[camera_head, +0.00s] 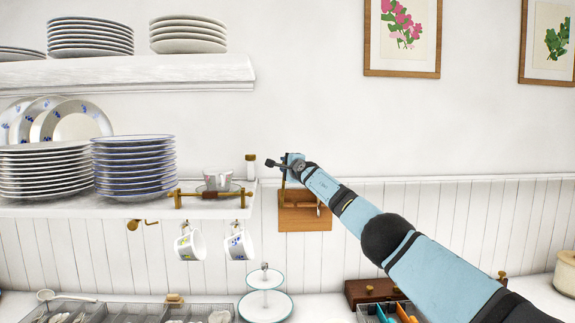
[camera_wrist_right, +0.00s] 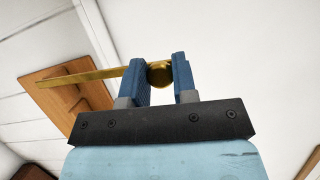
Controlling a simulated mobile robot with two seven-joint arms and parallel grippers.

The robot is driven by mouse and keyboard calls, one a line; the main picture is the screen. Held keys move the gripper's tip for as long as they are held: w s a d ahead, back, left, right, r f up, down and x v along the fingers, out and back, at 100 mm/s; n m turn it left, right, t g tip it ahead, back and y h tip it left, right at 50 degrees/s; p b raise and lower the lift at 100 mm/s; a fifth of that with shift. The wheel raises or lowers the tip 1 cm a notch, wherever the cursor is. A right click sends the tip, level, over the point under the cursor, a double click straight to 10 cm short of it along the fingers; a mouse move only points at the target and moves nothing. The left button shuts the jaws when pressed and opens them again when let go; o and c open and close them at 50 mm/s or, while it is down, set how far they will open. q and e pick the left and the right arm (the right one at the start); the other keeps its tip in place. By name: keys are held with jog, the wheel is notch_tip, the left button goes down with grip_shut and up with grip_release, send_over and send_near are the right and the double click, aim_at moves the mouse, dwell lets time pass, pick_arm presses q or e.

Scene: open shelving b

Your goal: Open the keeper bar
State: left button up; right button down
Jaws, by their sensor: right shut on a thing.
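The keeper bar appears to be a thin brass bar with a round knob at one end (camera_wrist_right: 85,77), seen in front of a wooden wall board (camera_wrist_right: 62,92). My right gripper (camera_wrist_right: 160,66) is shut on the knob end, one blue finger on either side. In the head view my right gripper (camera_head: 288,160) is above the wooden board (camera_head: 305,223), and a short upright piece of the brass bar (camera_head: 282,190) shows below it. The arm and gripper hide part of the bar. My left gripper is out of view.
A shelf (camera_head: 110,211) left of the gripper bears stacked plates (camera_head: 134,165), a cup (camera_head: 217,180) and a brass rail (camera_head: 209,194). Two mugs (camera_head: 238,245) hang below. The wall to the right is clear apart from framed pictures (camera_head: 402,35).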

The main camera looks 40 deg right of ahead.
dwell(0.3)
jog(key=c, duration=0.9)
grip_release()
